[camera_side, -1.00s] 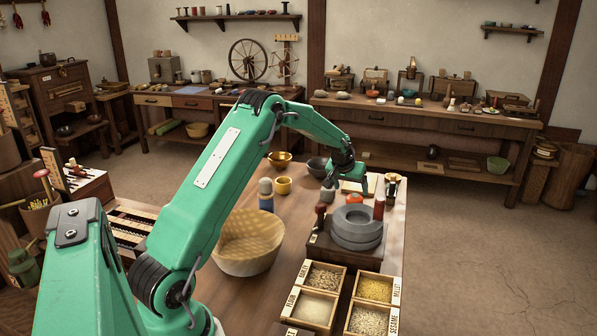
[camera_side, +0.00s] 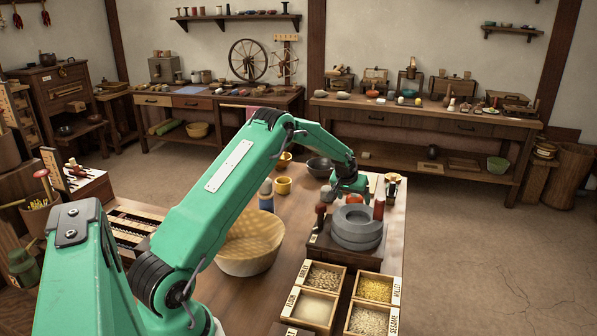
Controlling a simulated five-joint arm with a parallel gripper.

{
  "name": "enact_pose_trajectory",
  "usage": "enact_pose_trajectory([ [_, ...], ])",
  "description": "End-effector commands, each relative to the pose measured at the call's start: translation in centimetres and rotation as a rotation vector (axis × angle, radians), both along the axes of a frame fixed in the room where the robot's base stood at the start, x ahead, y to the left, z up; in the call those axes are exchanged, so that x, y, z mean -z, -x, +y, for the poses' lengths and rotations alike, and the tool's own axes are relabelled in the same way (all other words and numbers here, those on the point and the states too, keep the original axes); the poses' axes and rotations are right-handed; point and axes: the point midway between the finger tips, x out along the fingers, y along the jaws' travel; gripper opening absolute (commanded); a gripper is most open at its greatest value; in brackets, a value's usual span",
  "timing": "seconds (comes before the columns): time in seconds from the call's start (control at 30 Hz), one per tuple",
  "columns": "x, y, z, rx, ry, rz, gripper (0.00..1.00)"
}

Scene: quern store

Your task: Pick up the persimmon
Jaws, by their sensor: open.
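The persimmon (camera_side: 354,199) is a small orange-red fruit on the table, just behind the grey stone quern (camera_side: 357,228). Its upper part is partly hidden by my gripper. My gripper (camera_side: 350,191) points down, low over the persimmon, with its jaws open. I cannot tell whether the fingers stand around the fruit or only above it.
The quern on its dark base stands right in front of the persimmon. A red-brown cylinder (camera_side: 379,209) stands to the right. A large basket (camera_side: 250,243) and grain boxes (camera_side: 374,290) are nearer.

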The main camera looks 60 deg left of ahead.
Motion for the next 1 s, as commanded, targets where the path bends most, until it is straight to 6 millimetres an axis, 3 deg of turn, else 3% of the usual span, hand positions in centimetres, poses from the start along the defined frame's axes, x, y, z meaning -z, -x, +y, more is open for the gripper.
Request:
enact_pose_trajectory([
  [0.2, 1.11, -0.52, 0.26, 0.000, 0.000, 0.000, 0.79],
  [0.73, 1.13, -0.54, 0.27, 0.000, 0.000, 0.000, 0.79],
  [1.0, 1.13, -0.53, 0.27, 0.000, 0.000, 0.000, 0.28],
])
